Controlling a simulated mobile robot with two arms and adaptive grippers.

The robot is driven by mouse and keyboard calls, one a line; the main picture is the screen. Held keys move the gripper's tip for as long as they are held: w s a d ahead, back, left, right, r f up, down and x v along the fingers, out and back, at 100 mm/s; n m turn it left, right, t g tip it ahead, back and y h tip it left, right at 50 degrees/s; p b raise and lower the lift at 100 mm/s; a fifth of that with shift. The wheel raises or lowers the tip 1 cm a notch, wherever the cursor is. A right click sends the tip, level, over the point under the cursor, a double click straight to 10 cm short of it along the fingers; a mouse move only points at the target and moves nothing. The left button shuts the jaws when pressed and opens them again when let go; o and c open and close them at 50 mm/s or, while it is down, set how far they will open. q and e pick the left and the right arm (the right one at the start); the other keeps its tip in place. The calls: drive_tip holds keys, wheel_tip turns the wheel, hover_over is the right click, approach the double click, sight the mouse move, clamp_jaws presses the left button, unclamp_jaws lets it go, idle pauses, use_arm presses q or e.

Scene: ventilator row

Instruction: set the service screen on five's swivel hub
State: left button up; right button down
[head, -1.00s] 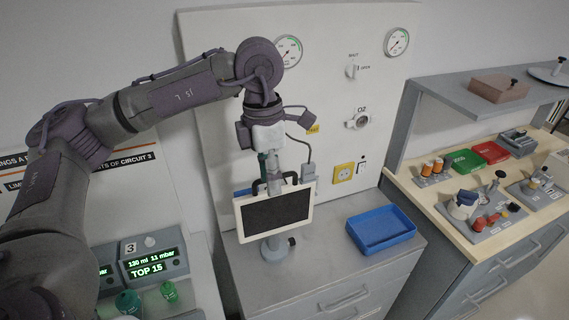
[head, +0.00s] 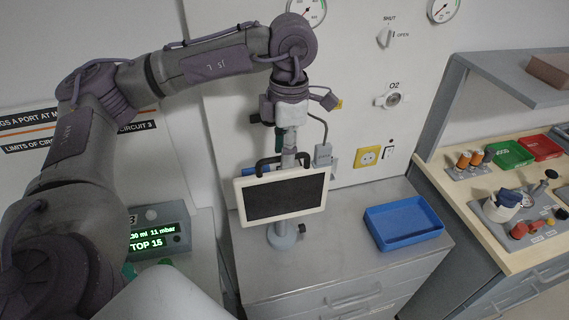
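The service screen (head: 284,196) is a dark panel in a white frame with a black handle on top. It stands above a grey round base (head: 285,235) on the grey cabinet top. The swivel hub is not clearly visible; the screen covers most of what is behind it. My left gripper (head: 289,140) points down just above and behind the screen's handle. Its fingers are small and partly hidden, so I cannot tell whether they are open or shut on the handle or post. My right gripper is not in view.
A blue tray (head: 402,222) lies right of the screen on the cabinet top (head: 335,262). A yellow socket (head: 368,156) and an O2 outlet (head: 392,98) are on the wall panel. A ventilator display (head: 155,240) stands at left. A wooden bench (head: 470,215) with trays is at right.

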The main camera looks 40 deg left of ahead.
use_arm(q)
drive_tip(key=shift+s+f, duration=0.1)
drive_tip(key=shift+f, duration=0.15)
drive_tip(key=shift+s, duration=0.15)
drive_tip(key=shift+c, duration=0.9)
clamp_jaws()
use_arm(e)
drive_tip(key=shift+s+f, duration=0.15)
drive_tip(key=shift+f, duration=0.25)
